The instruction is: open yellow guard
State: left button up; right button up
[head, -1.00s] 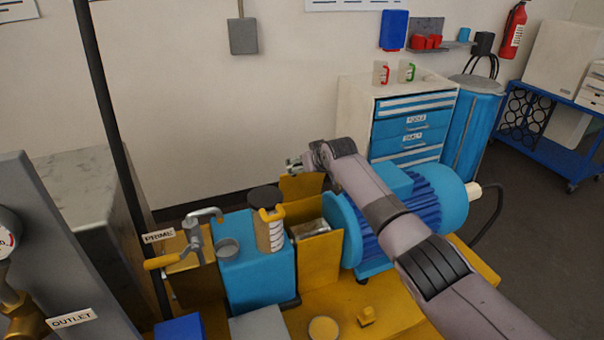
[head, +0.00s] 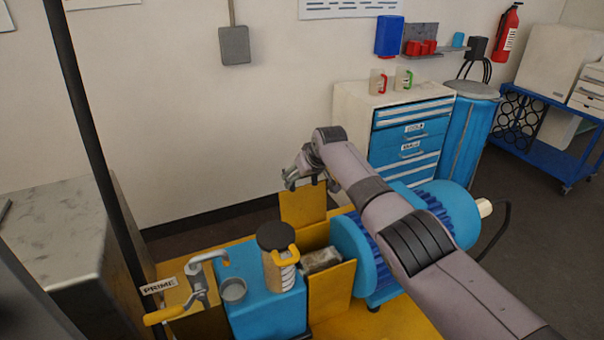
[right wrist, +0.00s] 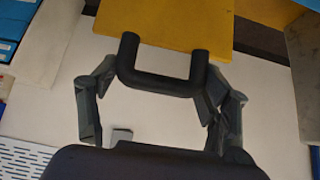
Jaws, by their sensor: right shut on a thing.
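The yellow guard (head: 303,205) stands raised behind the exposed coupling gap between the blue pump and the blue motor (head: 445,215). Its black U-shaped handle (right wrist: 165,82) shows in the right wrist view, fixed to the yellow panel edge (right wrist: 190,25). My right gripper (head: 308,178) is at the top of the raised guard in the head view. Its fingers (right wrist: 160,95) are shut on the handle, one at each side. A grey coupling part (head: 321,260) is visible between the yellow side panels. My left gripper is not in view.
The blue pump (head: 262,305) carries a black-capped spring cylinder (head: 279,258) and a grey cup (head: 233,290). A yellow-handled lever (head: 175,312) is beside a PRIME label. A tool cabinet (head: 410,140) stands behind. A black pole (head: 95,130) rises at left.

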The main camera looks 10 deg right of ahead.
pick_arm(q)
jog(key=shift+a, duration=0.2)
pick_arm(e)
jog(key=shift+a+r, duration=0.1)
jog(key=shift+r, duration=0.05)
jog(key=o, duration=1.7)
jog(key=shift+s, duration=0.15)
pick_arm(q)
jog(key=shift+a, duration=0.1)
pick_arm(e)
jog(key=v, duration=1.1)
jog(key=shift+s+r, duration=0.2)
jog(key=shift+r, duration=0.05)
